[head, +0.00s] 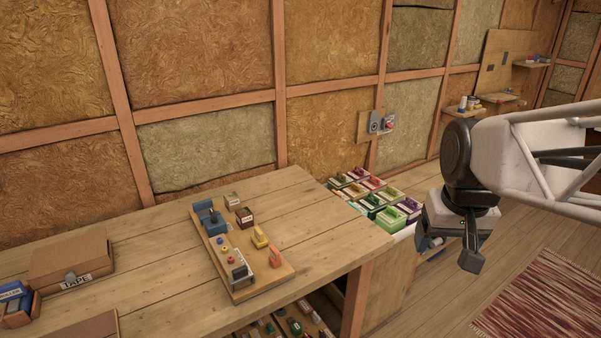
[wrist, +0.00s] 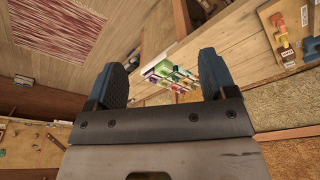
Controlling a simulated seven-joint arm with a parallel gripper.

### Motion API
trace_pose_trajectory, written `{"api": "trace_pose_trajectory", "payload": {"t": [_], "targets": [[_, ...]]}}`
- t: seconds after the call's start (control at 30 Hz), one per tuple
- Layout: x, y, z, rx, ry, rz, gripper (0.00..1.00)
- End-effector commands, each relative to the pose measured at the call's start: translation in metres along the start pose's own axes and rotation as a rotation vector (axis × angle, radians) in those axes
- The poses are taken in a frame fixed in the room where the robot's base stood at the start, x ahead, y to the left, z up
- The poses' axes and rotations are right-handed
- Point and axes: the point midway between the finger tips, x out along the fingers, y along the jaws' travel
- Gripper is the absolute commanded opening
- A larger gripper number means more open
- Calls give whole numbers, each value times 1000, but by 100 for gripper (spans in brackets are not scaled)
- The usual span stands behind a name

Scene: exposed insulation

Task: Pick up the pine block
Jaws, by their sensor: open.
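A small pale block with a label (head: 232,200) stands on the workbench at the back edge of a wooden board. Its label is too small to read, so I cannot be sure it is the pine block. A dark red labelled block (head: 244,217), a yellow block (head: 259,237) and an orange block (head: 275,257) stand nearby. My gripper (head: 470,258) hangs off the right end of the bench, well apart from the blocks. In the wrist view my gripper (wrist: 163,76) shows two blue fingers spread wide with nothing between them.
The wooden board (head: 250,288) also carries a blue tool. The workbench (head: 160,250) holds a cardboard tape box (head: 70,262) at left. Several coloured boxes (head: 375,195) stand beyond the bench's right end. A red rug (head: 540,300) lies on the floor.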

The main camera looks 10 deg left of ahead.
Motion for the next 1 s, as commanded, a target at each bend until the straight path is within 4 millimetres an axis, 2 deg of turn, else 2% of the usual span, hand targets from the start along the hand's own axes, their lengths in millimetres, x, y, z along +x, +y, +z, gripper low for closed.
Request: {"api": "trace_pose_trajectory", "payload": {"t": [0.1, 0.57, 1.0], "targets": [[0, -12, -31, -32, -10, -6, 78], [11, -69, -139, -149, -44, -24, 78], [40, -144, -233, -261, -75, -39, 78]]}}
